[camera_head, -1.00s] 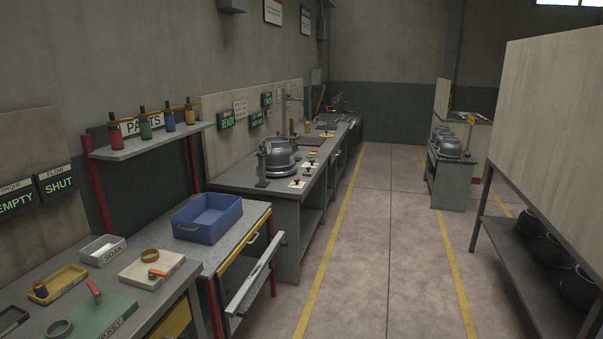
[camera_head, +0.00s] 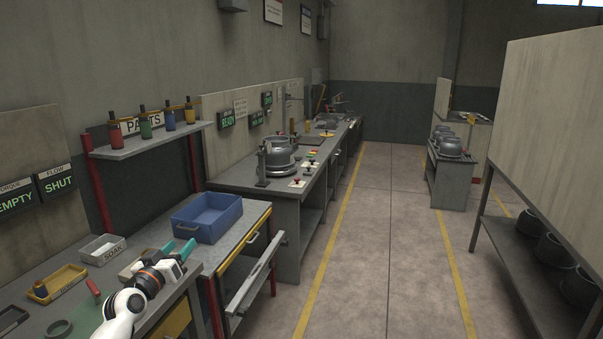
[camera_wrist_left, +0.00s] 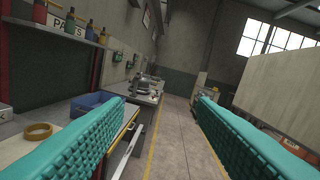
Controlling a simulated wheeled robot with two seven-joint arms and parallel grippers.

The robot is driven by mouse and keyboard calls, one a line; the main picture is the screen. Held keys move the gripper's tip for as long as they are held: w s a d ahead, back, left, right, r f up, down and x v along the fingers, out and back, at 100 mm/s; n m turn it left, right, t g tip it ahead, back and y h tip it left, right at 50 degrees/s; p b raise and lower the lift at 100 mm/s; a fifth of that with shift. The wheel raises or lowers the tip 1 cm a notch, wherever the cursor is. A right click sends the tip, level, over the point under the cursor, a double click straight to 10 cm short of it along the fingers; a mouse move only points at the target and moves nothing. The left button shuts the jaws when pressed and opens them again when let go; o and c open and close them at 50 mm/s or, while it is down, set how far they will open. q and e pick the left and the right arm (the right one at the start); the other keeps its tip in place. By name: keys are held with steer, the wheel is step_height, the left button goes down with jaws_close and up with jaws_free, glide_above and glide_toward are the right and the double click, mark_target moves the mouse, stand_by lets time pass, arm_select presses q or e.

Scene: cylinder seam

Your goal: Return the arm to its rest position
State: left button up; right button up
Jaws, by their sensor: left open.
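My left arm comes in at the lower left of the head view, over the front bench. Its gripper (camera_head: 178,250) is open, with teal fingers pointing away toward the blue bin. In the left wrist view the two teal ridged fingers (camera_wrist_left: 160,135) stand wide apart with nothing between them. The gripper hides most of a pale block (camera_head: 128,268). A brass ring (camera_wrist_left: 38,131) lies on that block in the left wrist view. My right gripper is not in view.
A blue bin (camera_head: 212,237) stands on the bench beyond the gripper. A white SOAK tray (camera_head: 102,258) and a yellow tray (camera_head: 66,275) lie left of the arm. A drawer (camera_head: 255,279) is pulled out into the aisle. The aisle floor (camera_head: 385,240) is clear.

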arm_select(q)
steer(key=a+m+t+y, duration=0.1)
steer(key=a+m+y, duration=0.3)
steer(key=s+d+f+g+b, duration=0.15)
steer(key=s+f, duration=0.25)
steer(key=f, duration=0.9)
steer(key=s+f+g+b, duration=0.1)
steer(key=s+f+g, duration=0.25)
steer(key=f, duration=0.85)
steer(key=s+d+f+g+b, duration=0.15)
steer(key=s+f, duration=0.25)
steer(key=f, duration=0.9)
steer(key=s+d+f+g+b, duration=0.25)
steer(key=s+f+g, duration=0.25)
steer(key=s+f, duration=1.3)
steer(key=s+d+f+g+b, duration=0.1)
steer(key=s+f, duration=0.5)
steer(key=s, duration=0.6)
steer(key=s+d+f+g+b, duration=0.1)
steer(key=s+f, duration=0.5)
steer(key=s, duration=0.6)
steer(key=s+d+f+g+b, duration=0.1)
steer(key=s+d+f+g, duration=0.2)
steer(key=s+f, duration=0.3)
steer(key=s+g, duration=0.1)
steer(key=s, duration=0.4)
steer(key=shift+s+n, duration=0.4)
steer(key=shift+d+g, duration=0.1)
steer(key=shift+g, duration=0.15)
